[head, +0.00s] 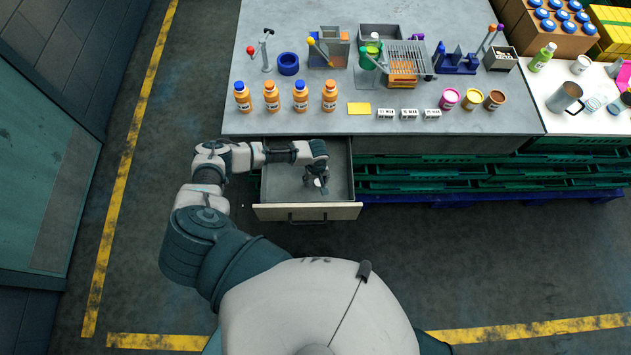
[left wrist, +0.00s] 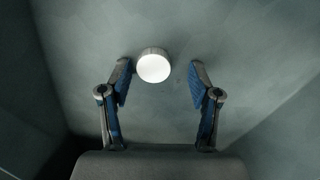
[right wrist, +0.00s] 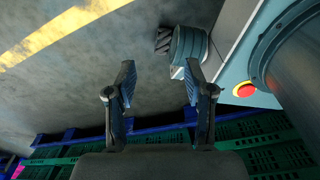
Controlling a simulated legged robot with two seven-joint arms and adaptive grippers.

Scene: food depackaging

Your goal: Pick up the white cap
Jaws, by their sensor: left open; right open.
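The white cap (left wrist: 154,67) lies on the grey floor of the open drawer (head: 338,160). In the left wrist view it is a round, bright white disc just beyond and between the fingertips, nearer the left finger. In the head view only a small part of the cap (head: 318,182) shows beside the gripper. My left gripper (head: 316,186) is inside the drawer, pointing down, open and empty; its blue-padded fingers (left wrist: 159,82) show in the left wrist view. My right gripper (right wrist: 159,82) is open and empty, away from the drawer, over the floor and green crates.
The drawer's front panel (head: 306,212) and side walls surround the left gripper closely. The grey tabletop (head: 240,118) above holds several orange bottles (head: 272,97) near its edge. Green crates (head: 430,170) sit right of the drawer. A red button (right wrist: 244,90) shows in the right wrist view.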

